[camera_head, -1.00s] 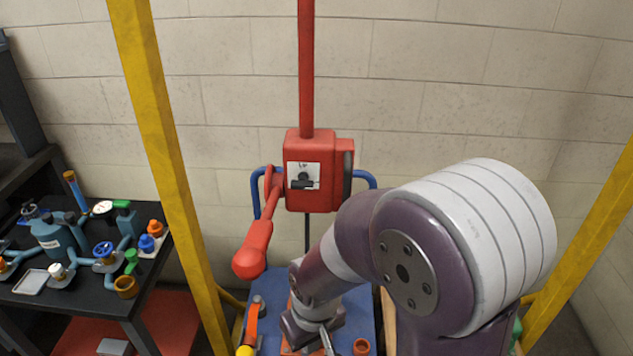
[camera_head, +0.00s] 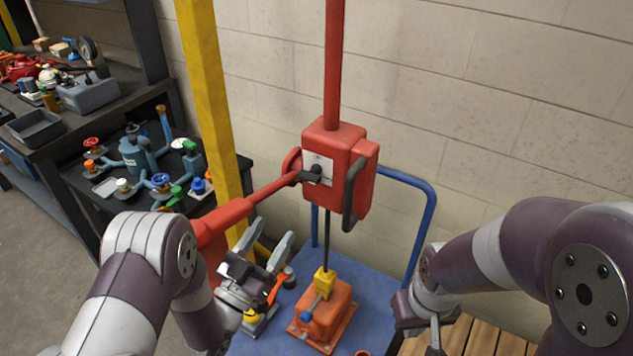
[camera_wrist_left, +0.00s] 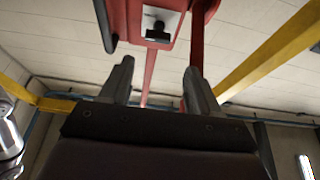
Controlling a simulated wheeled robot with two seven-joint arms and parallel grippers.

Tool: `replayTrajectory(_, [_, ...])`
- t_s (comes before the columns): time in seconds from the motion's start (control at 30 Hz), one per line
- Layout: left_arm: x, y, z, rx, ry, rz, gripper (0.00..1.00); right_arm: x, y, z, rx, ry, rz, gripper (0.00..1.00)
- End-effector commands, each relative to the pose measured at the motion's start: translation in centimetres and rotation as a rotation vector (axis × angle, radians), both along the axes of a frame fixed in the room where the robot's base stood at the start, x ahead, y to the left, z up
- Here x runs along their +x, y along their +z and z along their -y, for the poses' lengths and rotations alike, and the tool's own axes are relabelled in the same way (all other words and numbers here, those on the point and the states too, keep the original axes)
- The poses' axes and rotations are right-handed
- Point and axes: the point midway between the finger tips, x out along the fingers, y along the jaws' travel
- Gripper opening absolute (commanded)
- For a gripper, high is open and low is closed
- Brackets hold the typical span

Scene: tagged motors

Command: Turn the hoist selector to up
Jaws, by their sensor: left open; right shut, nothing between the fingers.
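The hoist (camera_head: 340,150) is a red box on a red post. A black selector knob (camera_head: 312,174) sits on a white plate on its front, and the knob also shows at the top of the left wrist view (camera_wrist_left: 157,31). The plate's markings are too small to read. My left gripper (camera_head: 273,238) is open and empty, below and to the left of the selector and apart from it. Its two fingers point up toward the box in the left wrist view. My right gripper (camera_head: 433,335) is shut and empty at the lower right, away from the hoist.
A red lever (camera_head: 250,200) reaches left and down from the box, close to my left arm. An orange motor (camera_head: 325,312) with a yellow top stands below, on a blue cart (camera_head: 382,285). A yellow post (camera_head: 212,110) and a workbench with parts are to the left.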

Motion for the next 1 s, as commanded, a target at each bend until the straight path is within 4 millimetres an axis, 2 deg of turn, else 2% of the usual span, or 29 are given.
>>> replayTrajectory(0.13, [1.8, 1.6, 1.3, -0.003, -0.004, 0.008, 0.62, 0.0, 1.4, 0.0, 0.0, 0.0, 0.0, 0.0])
replayTrajectory(0.3, [5.3, 3.3, 3.6, -0.002, -0.002, 0.007, 0.62, 0.0, 2.8, 0.0, 0.0, 0.0, 0.0, 0.0])
replayTrajectory(0.5, [8.4, 4.7, 5.7, -0.002, -0.001, 0.004, 0.62, 0.0, 3.8, 0.0, 0.0, 0.0, 0.0, 0.0])
replayTrajectory(0.67, [9.4, 5.0, 6.3, -0.001, 0.0, 0.004, 0.62, 0.0, 4.0, 0.0, 0.0, 0.0, 0.0, 0.0])
replayTrajectory(0.9, [9.5, 4.9, 6.3, -0.001, 0.0, 0.003, 0.62, 0.0, 4.0, 0.0, 0.0, 0.0, 0.0, 0.0])
replayTrajectory(0.97, [9.5, 4.9, 6.3, -0.001, 0.0, 0.003, 0.42, 0.0, 4.0, 0.0, 0.0, 0.0, 0.0, 0.0])
replayTrajectory(1.0, [9.5, 4.9, 6.3, -0.001, 0.0, 0.003, 0.29, 0.0, 4.0, 0.0, 0.0, 0.0, 0.0, 0.0])
